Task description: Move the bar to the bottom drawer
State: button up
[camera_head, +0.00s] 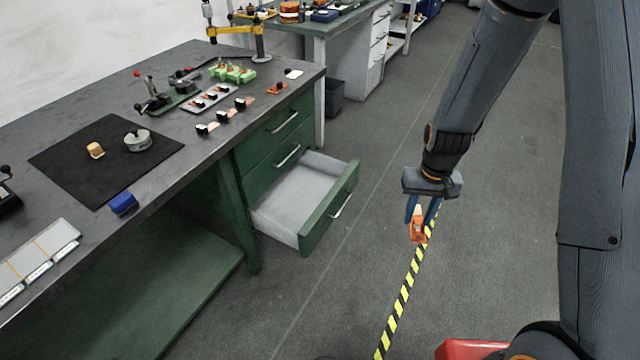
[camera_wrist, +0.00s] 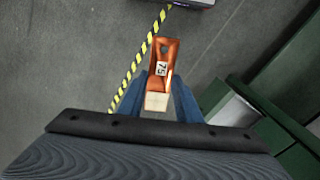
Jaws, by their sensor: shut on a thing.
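My gripper (camera_head: 422,212) is shut on a copper-orange bar (camera_head: 418,230), held above the floor to the right of the workbench. In the wrist view the bar (camera_wrist: 164,62) sits between the blue fingers and carries a white label reading 75. Its near end is pale. The bottom drawer (camera_head: 330,212) of the green bench is pulled open, and its pale inside looks empty. My gripper is to the right of the drawer's front, apart from it. Part of the drawer seems to show at the right of the wrist view.
The bench top (camera_head: 200,160) holds a black mat (camera_head: 75,160), a blue block (camera_head: 123,203), green parts and several small black-topped pieces. Two shut drawers are above the open one. Yellow-black floor tape (camera_head: 400,305) runs below my gripper. The floor between the drawer and my gripper is clear.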

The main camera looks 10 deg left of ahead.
aim_at(305, 203)
jog(key=z, duration=0.05)
jog(key=i, duration=0.65)
jog(key=u, duration=0.6)
jog(key=i, duration=0.6)
jog(key=u, duration=0.5)
